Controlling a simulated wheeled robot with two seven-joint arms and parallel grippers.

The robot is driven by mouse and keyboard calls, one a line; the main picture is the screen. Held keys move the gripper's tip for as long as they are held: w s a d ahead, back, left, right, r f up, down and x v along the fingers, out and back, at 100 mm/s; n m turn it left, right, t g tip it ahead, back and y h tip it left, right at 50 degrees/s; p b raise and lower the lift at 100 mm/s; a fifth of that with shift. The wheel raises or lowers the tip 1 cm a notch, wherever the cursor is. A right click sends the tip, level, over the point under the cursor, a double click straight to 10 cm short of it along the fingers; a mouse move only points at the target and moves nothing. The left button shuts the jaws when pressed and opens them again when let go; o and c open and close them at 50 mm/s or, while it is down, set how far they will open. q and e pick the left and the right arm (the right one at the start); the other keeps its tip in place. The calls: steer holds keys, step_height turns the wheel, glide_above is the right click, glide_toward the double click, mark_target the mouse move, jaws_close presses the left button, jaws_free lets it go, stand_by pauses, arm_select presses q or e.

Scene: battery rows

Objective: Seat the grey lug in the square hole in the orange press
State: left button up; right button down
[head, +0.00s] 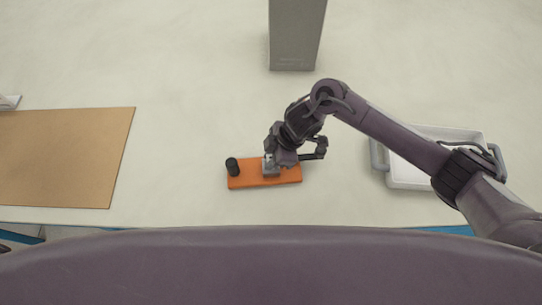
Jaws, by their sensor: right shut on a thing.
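The orange press (250,181) lies flat on the table near its front edge, with a black cylinder (232,166) standing at its left end. My right gripper (270,166) is over the middle of the press, pointing down, and is shut on the grey lug (270,173). Only a small part of the lug shows below the fingers, low at the press. The square hole is hidden, so I cannot tell whether the lug is in it or above it.
A white tray with grey handles (408,176) stands to the right, partly under my right arm. A brown board (65,160) lies at the left, with a small white thing (9,102) behind it. A grey block (296,35) stands at the back. The table between them is clear.

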steer(key=shift+f, duration=0.2)
steer(key=shift+f, duration=0.2)
steer(key=c, duration=1.3)
jaws_free()
steer(key=shift+o, duration=0.2)
steer(key=shift+r, duration=0.1)
